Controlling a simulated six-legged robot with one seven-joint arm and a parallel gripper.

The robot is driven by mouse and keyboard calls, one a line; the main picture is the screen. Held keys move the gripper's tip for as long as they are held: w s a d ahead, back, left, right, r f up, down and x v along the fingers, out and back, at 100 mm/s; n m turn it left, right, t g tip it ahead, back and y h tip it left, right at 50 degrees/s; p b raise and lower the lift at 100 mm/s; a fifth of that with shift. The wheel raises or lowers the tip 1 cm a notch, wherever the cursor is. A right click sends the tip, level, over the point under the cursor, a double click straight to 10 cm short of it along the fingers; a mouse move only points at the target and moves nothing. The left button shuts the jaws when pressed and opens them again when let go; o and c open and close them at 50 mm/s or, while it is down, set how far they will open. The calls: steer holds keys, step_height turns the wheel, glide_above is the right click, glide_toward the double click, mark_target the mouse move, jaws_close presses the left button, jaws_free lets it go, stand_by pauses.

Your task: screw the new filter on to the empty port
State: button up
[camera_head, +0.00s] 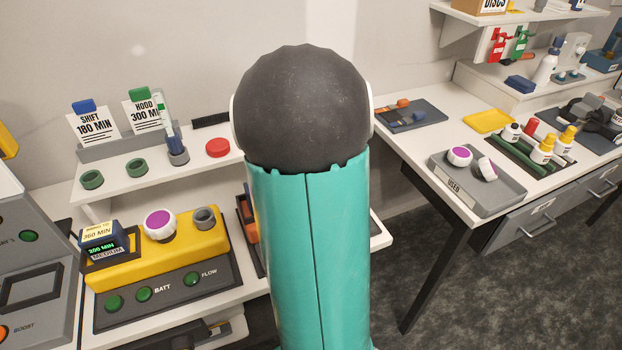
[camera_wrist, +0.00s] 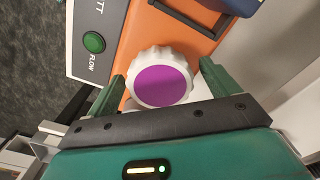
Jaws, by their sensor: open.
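In the wrist view a white ribbed filter with a purple top (camera_wrist: 162,84) sits upright on an orange unit (camera_wrist: 190,35). My gripper (camera_wrist: 165,85) is open, with one green finger on each side of this filter. I cannot tell whether the fingers touch it, and its underside is hidden. In the head view my arm hides the gripper and most of the orange unit (camera_head: 248,228). A yellow unit (camera_head: 130,272) to its left holds another purple-topped filter (camera_head: 160,224) and a grey open port (camera_head: 205,217).
A grey tray marked USED (camera_head: 453,185) on the right table holds two purple-topped filters (camera_head: 460,156). A shelf with cards and a red disc (camera_head: 217,147) stands behind the yellow unit. A dark blue part (camera_wrist: 215,8) lies near the filter in the wrist view.

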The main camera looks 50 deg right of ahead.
steer(key=n, duration=0.3)
steer(key=shift+n, duration=0.4)
steer(key=n, duration=0.4)
steer(key=shift+n, duration=0.4)
steer(key=n, duration=0.3)
steer(key=shift+n, duration=0.4)
steer(key=n, duration=0.3)
steer(key=shift+n, duration=0.3)
